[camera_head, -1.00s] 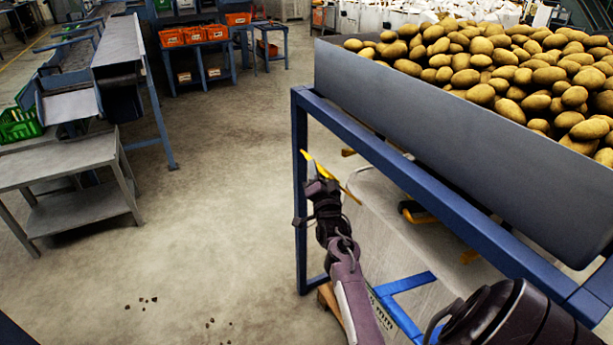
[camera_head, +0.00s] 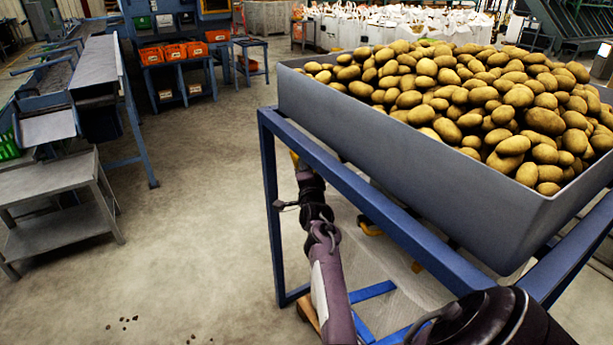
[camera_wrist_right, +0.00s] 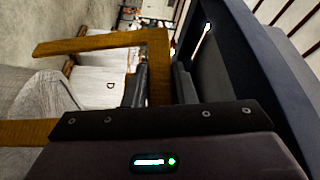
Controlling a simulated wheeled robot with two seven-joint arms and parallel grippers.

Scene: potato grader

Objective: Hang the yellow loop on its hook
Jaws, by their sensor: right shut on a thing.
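My right gripper (camera_head: 303,172) is beside the blue frame's left leg, just under the hopper's edge. It is shut on the yellow loop (camera_head: 294,160), of which only a small piece shows in the head view. In the right wrist view the yellow loop (camera_wrist_right: 158,72) is a bent, flat strap that runs into the jaws and out to the left. The pale bulk bag (camera_head: 405,285) stands below, inside the frame; its grey fabric also shows in the right wrist view (camera_wrist_right: 45,105). My left gripper is not in view.
A grey hopper (camera_head: 390,165) full of potatoes (camera_head: 450,90) sits on the blue frame (camera_head: 269,205). Another yellow strap (camera_head: 370,227) shows under it. A grey table (camera_head: 45,180) stands at left.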

